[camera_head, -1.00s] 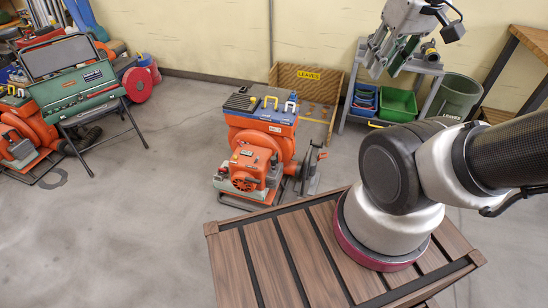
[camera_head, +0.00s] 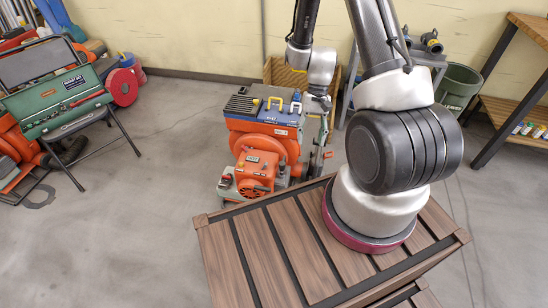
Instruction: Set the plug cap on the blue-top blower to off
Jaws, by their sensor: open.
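The blue-top blower (camera_head: 262,142) is an orange machine with a blue top, standing on the floor just beyond the slatted wooden deck. Yellow and pale handles and a dark ribbed block sit on its top. A small orange engine (camera_head: 257,172) is at its front. I cannot make out the plug cap or its setting for certain. My gripper (camera_head: 321,104) points down at the blower's right side, near its upper right corner. It is open, small and partly lost against the grey parts there. I cannot tell whether it touches anything.
The slatted wooden deck (camera_head: 240,265) fills the lower middle under my arm. A green toolbox (camera_head: 70,105) on a folding stand is at left, with more orange machines behind. A grey-green bin (camera_head: 458,88) and a wooden bench (camera_head: 530,30) stand at right.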

